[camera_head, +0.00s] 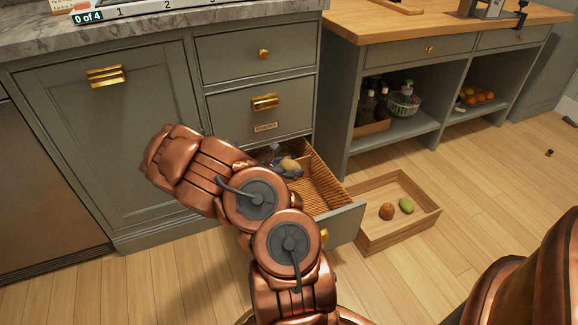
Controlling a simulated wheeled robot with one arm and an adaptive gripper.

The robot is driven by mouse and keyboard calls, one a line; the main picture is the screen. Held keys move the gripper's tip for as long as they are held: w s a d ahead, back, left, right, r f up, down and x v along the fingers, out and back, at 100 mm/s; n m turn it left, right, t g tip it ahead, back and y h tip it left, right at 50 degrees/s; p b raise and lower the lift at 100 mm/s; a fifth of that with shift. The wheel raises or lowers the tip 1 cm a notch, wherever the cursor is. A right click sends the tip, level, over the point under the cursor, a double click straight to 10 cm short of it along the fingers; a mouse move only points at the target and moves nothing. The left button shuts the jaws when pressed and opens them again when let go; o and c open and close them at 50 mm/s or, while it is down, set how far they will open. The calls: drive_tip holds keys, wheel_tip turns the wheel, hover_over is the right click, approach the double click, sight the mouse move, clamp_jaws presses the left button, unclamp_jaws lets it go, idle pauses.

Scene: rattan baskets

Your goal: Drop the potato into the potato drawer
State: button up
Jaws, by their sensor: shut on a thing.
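A tan potato (290,164) shows at my gripper (283,165). My gripper is partly hidden behind my copper arm, and its dark fingers are shut on the potato. Both are over the left part of the open bottom drawer (342,222), near the cabinet front. This drawer has a slatted, rattan-like inside, and the part I can see on the right looks empty. My arm hides its left and front parts. I cannot tell how far the potato is above the drawer's floor.
A wooden crate (407,236) on the floor right of the drawer holds a brown round item (387,211) and a green one (406,205). A shut drawer with a small label (265,127) is above the open one. Open shelves (397,131) stand at right. Floor at right is mostly clear.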

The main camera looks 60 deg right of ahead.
wheel_tip(320, 180, down, 5)
drive_tip(key=shift+r+b, duration=0.15)
drive_tip(key=shift+b, duration=0.9)
drive_tip(key=o, duration=1.2)
drive_tip(key=shift+c, duration=0.2)
drive_tip(key=v, duration=1.2)
drive_tip(key=shift+r, duration=0.1)
